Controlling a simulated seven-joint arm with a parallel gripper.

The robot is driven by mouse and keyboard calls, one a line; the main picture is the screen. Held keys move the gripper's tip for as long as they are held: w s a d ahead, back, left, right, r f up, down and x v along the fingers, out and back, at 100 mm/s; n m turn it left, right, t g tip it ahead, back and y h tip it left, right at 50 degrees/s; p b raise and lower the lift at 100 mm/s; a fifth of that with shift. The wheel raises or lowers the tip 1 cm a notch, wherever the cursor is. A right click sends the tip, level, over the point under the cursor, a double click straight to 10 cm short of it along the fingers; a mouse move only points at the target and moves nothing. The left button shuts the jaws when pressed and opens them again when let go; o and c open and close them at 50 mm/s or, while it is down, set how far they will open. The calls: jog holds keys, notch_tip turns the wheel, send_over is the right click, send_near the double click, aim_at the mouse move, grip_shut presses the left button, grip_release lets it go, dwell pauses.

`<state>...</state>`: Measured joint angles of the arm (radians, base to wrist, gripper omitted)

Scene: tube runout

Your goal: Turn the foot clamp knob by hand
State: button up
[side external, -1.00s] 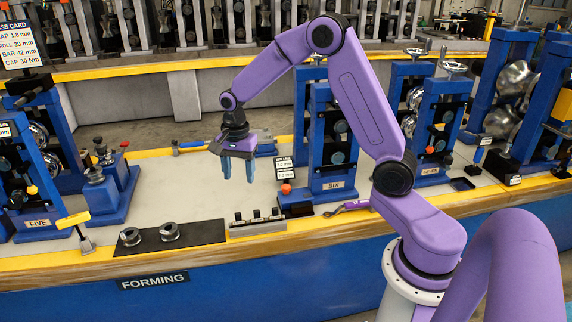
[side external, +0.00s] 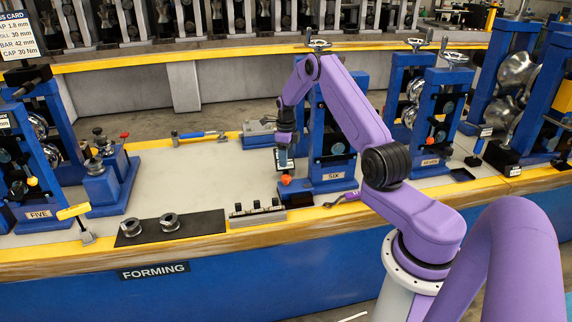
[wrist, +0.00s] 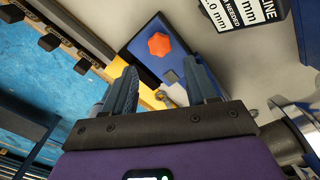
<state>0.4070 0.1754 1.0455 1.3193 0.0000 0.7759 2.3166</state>
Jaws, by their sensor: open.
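The foot clamp knob (side external: 286,180) is a small orange knob low at the left foot of the blue stand marked SIX (side external: 334,172). In the wrist view the orange knob (wrist: 159,44) sits on a blue block with a dark edge, beyond my fingertips. My gripper (side external: 284,160) points down above the knob, in front of the stand's left side. In the wrist view my gripper (wrist: 160,72) has its two blue-grey fingers apart with nothing between them. The knob lies ahead of the gap, apart from both fingers.
A white line card (wrist: 240,12) stands close beside the block. Left are a rack of small black pieces (side external: 257,218) and a black mat (side external: 205,222) with two metal rings. The table's middle (side external: 195,185) is clear.

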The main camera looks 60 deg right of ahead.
aim_at(286, 176)
jog(key=shift+f, duration=3.75)
jog(key=c, duration=0.8)
